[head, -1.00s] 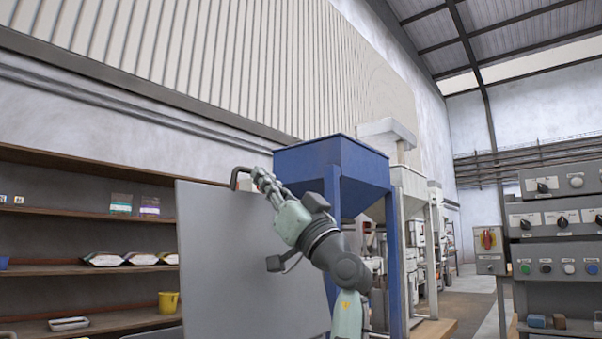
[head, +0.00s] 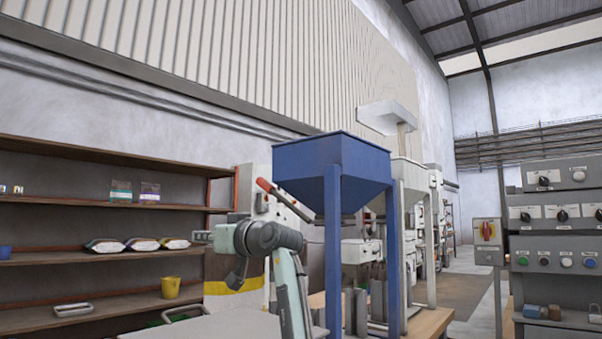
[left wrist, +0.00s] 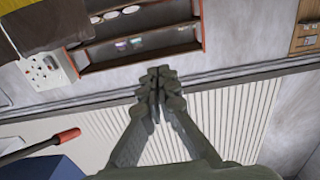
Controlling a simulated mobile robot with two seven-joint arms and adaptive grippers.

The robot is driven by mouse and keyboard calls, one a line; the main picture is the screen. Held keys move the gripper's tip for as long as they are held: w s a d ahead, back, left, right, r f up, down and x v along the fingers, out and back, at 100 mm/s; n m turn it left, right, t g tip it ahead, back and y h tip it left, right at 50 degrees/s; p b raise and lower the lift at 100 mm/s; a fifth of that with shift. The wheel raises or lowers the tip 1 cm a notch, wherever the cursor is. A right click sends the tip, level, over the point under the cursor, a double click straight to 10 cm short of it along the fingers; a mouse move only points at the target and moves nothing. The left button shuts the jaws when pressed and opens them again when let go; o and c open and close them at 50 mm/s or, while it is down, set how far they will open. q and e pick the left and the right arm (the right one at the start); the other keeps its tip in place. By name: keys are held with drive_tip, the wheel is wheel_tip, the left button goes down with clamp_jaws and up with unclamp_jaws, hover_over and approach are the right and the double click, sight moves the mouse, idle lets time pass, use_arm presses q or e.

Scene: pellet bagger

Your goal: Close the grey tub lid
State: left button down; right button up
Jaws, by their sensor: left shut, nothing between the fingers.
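The grey tub lid (head: 222,326) shows at the bottom of the head view as a low, flat grey surface, with its bar handle (head: 183,312) at its left end. The frame edge cuts it off, so I cannot tell whether it rests fully on the tub, which is hidden. My right gripper is not in view.
A blue hopper (head: 332,165) on posts stands right of my left arm, with a red-handled lever (head: 280,198) beside it. Shelves (head: 100,204) with bags and a yellow cup (head: 170,287) line the left wall. A control panel (head: 555,240) stands at right.

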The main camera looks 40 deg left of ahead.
use_arm(q)
drive_tip(key=a+f+h+p, duration=0.1)
drive_tip(key=a+f+h, duration=0.1)
drive_tip(key=f, duration=0.5)
drive_tip(key=a+f+h+p, duration=0.2)
drive_tip(key=a+f, duration=0.3)
drive_tip(key=f, duration=0.3)
drive_tip(key=shift+w+f+g+h, duration=0.2)
drive_tip(key=shift+w+g+h, duration=0.1)
drive_tip(key=shift+h, duration=0.3)
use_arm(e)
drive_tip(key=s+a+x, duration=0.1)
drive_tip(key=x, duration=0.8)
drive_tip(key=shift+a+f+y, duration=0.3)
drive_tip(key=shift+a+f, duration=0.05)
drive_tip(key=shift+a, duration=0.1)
use_arm(q)
drive_tip(key=shift+d+f+p, duration=0.1)
drive_tip(key=shift+p, duration=0.2)
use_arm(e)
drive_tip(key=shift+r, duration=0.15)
